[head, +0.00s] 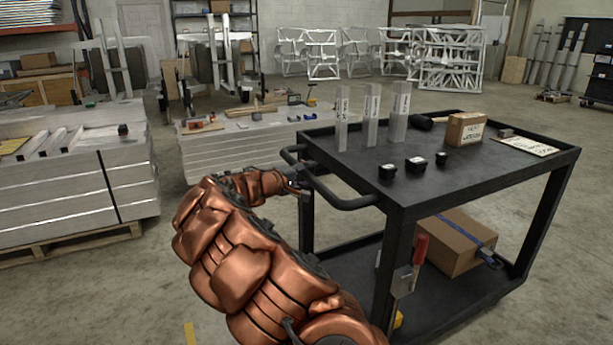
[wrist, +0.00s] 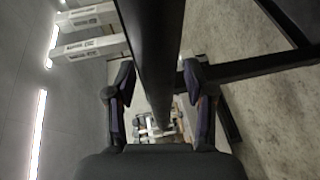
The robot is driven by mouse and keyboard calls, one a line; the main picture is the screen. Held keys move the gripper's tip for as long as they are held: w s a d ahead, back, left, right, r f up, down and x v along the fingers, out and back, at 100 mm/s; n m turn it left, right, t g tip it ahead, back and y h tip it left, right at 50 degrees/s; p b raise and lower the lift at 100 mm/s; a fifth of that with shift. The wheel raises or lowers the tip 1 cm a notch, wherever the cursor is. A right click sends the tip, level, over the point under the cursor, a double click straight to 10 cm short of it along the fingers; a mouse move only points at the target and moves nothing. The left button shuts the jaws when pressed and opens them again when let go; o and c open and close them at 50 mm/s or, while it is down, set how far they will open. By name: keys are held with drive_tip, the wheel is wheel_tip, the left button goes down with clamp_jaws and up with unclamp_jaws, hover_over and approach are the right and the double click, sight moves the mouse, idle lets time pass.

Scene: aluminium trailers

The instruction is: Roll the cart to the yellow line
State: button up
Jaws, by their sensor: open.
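The black two-shelf cart (head: 480,185) stands at the right in the head view. Its tubular handle (head: 345,202) sticks out on the near left side. My copper arm reaches up to it, and my gripper (head: 292,187) is at the handle's left part, small and partly hidden there. In the wrist view my gripper (wrist: 160,88) is open, with a finger on each side of the dark handle bar (wrist: 152,60). I cannot tell whether either finger touches the bar.
The cart's top holds upright metal posts (head: 371,115), small black blocks and a cardboard box (head: 466,129). A larger box (head: 456,240) is on its lower shelf. Stacked aluminium sheets (head: 70,180) stand at the left. Floor between the stacks and cart is clear.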

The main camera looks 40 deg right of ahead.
clamp_jaws()
idle(0.5)
